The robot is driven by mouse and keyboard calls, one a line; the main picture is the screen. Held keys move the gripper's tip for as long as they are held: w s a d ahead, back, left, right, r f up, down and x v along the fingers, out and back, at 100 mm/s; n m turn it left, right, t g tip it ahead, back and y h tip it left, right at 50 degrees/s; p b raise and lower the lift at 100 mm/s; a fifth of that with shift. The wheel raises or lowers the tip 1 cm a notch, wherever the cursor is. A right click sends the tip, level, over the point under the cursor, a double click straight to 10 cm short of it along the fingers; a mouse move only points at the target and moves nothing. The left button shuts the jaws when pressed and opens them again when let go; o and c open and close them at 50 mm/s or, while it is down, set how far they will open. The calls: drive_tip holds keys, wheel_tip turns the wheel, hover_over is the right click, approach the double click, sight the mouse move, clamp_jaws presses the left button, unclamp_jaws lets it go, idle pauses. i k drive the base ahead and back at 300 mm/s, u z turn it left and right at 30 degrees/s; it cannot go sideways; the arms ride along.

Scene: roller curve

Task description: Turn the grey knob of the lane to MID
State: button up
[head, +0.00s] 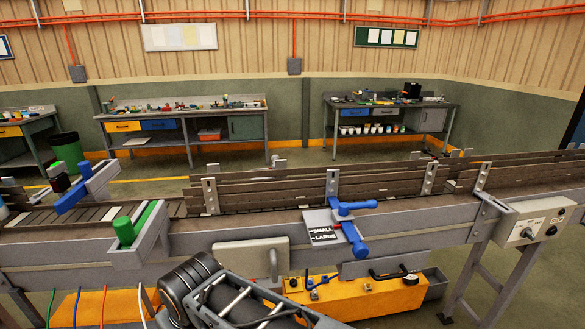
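A pale grey control box (540,222) is fixed to the lane's side rail at the far right. I cannot tell which mark the knob points to. The conveyor lane (420,232) runs across the picture. Dark arm parts that look like mine show at the bottom centre, well left of the box. My gripper's fingertips do not show.
A blue-handled clamp (350,225) with a SMALL/LARGE plate (322,229) sits mid-lane. A dark round control (551,230) is right of the knob. An orange case (360,296) is below the lane. Support legs (480,275) stand under the box.

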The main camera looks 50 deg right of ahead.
sight(528, 232)
drive_tip(key=z, duration=4.3)
drive_tip(key=i, duration=1.15)
drive_tip(key=u, duration=0.6)
drive_tip(key=i, duration=0.4)
drive_tip(key=u, duration=0.4)
